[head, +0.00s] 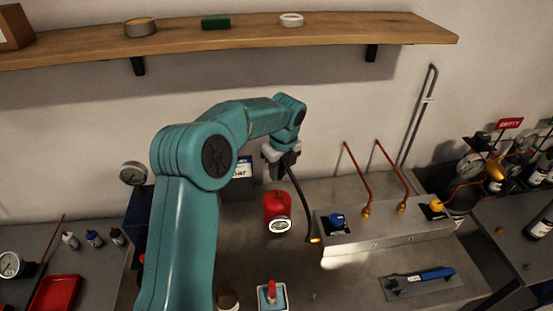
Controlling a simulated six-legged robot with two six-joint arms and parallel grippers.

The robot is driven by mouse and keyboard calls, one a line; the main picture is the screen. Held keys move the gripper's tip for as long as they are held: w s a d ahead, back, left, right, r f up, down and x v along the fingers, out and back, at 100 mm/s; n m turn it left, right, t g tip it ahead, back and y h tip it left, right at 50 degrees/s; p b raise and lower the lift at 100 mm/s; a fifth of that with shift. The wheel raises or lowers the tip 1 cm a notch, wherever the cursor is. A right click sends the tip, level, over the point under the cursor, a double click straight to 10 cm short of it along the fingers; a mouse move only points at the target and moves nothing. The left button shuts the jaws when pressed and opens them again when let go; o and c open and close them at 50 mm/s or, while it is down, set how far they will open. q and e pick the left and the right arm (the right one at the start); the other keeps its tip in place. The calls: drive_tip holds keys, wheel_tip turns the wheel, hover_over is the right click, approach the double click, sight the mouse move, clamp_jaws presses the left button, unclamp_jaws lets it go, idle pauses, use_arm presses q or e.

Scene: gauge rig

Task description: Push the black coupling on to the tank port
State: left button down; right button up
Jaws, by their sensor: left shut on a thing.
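My left gripper (284,161) hangs above and behind the red tank (272,203), near the wall. It is shut on the upper end of a black hose (298,192); the black coupling there is too small and dark to tell apart from the fingers. The hose curves down to a brass end at the left side of the grey block (385,235). The red tank stands upright with a round white-faced gauge (281,226) on its front. Its port cannot be made out. The gripper looks apart from the tank. My right gripper is not in view.
The grey block carries a blue knob (337,220) and two copper pipes (357,178). A light tray (273,297) with a red-topped item stands in front. A wooden shelf (250,35) crosses the wall above.

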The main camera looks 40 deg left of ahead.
use_arm(q)
drive_tip(key=shift+a+r+m, duration=0.25)
drive_tip(key=shift+a+m, duration=0.05)
drive_tip(key=shift+a, duration=0.05)
drive_tip(key=shift+f+b, duration=1.55)
drive_tip(key=shift+f, duration=1.1)
drive_tip(key=shift+p, duration=0.45)
drive_tip(key=shift+f, duration=0.15)
drive_tip(key=shift+f+b, duration=0.8)
drive_tip(key=shift+f, duration=0.25)
drive_tip(key=shift+f, duration=0.2)
